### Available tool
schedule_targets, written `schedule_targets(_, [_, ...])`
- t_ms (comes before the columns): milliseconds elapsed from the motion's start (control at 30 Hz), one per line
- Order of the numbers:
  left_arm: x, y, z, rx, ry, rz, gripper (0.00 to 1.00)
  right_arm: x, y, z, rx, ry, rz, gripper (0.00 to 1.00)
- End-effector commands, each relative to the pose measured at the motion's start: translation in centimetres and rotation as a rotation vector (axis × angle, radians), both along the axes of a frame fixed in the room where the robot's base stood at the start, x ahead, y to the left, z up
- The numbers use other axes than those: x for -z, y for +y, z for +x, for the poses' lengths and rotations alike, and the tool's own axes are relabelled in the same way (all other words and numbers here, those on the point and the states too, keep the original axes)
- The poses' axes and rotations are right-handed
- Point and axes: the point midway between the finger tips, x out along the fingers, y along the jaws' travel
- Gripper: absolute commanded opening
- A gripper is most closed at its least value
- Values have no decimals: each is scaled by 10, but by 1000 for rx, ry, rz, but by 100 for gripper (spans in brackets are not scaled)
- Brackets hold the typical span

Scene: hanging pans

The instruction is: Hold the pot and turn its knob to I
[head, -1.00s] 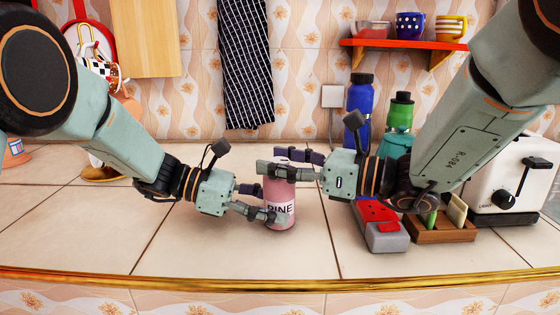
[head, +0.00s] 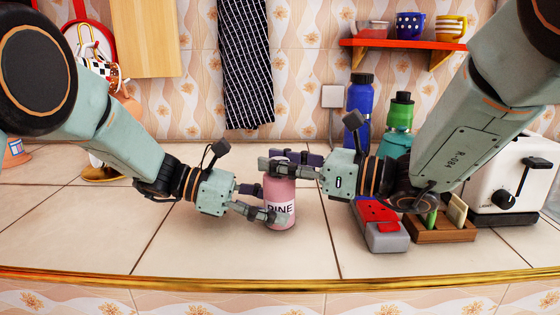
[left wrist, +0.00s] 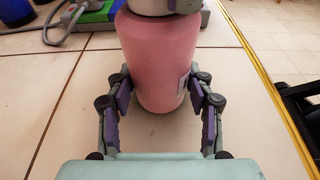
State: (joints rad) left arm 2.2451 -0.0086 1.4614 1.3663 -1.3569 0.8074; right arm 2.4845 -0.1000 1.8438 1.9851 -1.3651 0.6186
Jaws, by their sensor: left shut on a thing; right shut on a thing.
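The pot (head: 281,193) is a pink canister standing upright on the tiled counter, with a label reading "PINE" in the head view. It also shows in the left wrist view (left wrist: 158,55). My left gripper (head: 264,204) is shut on the lower body of the pot, a finger on each side. My right gripper (head: 280,162) is shut at the top of the pot, around its knob. The fingers cover the knob, so its marks and setting cannot be read. In the left wrist view my right gripper's grey finger shows at the top edge.
A red and grey device (head: 382,226) and a wooden block (head: 445,229) with slots stand right of the pot, with a white toaster (head: 512,190) beyond. A blue bottle (head: 360,100) and a green bottle (head: 399,125) stand behind.

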Motion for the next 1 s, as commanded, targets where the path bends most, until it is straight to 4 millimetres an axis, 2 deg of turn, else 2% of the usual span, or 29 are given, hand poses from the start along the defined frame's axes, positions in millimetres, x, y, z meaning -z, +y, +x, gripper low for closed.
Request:
schedule_targets(500, [0, 0, -1, 2, 0, 0, 20, 0, 0, 1, -243, 0, 3, 0])
schedule_targets(867, [0, 0, -1, 2, 0, 1, 20, 0, 0, 1, -255, 0, 3, 0])
schedule_targets(900, [0, 0, -1, 2, 0, 1, 20, 0, 0, 1, -254, 0, 3, 34])
schedule_targets(1000, [0, 0, 0, 2, 0, 1, 20, 0, 0, 1, -254, 0, 3, 43])
